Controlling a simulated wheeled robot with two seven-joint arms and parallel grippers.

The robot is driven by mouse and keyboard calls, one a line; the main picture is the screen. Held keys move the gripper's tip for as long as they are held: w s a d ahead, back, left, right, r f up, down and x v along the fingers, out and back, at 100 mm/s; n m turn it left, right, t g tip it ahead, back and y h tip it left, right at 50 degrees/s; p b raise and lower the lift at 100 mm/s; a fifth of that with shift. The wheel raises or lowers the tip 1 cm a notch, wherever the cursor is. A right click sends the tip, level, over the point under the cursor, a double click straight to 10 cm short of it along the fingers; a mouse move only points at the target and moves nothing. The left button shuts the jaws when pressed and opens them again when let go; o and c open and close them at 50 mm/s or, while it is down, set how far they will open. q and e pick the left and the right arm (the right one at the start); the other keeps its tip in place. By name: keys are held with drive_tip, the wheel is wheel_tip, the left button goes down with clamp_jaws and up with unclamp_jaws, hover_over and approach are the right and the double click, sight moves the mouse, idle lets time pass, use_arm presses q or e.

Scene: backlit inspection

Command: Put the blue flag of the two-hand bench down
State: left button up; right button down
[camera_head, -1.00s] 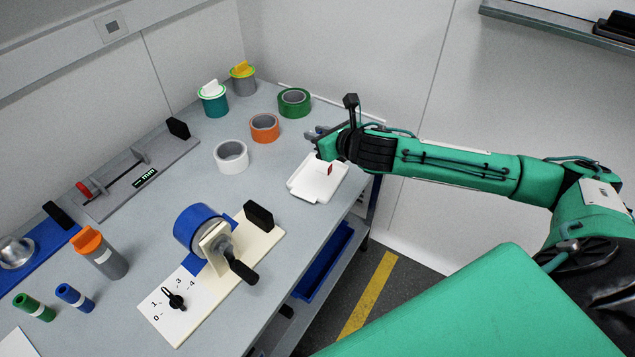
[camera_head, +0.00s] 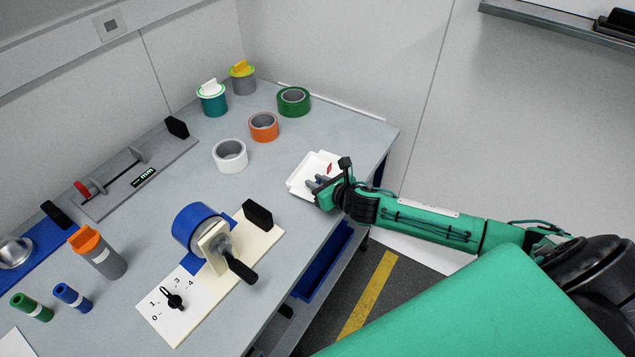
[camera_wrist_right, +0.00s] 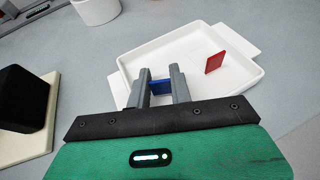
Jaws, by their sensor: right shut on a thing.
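My right gripper (camera_head: 317,182) is over the near left part of the white tray (camera_head: 301,172). In the right wrist view its two grey fingers (camera_wrist_right: 161,88) are closed on the blue flag (camera_wrist_right: 160,86), a small flat blue piece partly hidden between them. Whether the flag touches the tray floor I cannot tell. A red flag (camera_wrist_right: 215,63) stands upright in the tray, to the right of the fingers in the wrist view; it also shows in the head view (camera_head: 329,168). The tray also fills the middle of the wrist view (camera_wrist_right: 190,38). My left gripper is not in view.
Behind are white (camera_head: 230,157), orange (camera_head: 264,127) and green (camera_head: 293,102) tape rolls. The bench edge runs close to the tray's right.

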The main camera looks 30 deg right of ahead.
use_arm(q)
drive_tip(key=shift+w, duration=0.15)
use_arm(e)
drive_tip(key=shift+f, duration=0.2)
drive_tip(key=c, duration=1.5)
unclamp_jaws()
drive_tip(key=shift+c, duration=0.2)
drive_tip(key=shift+r, duration=0.1)
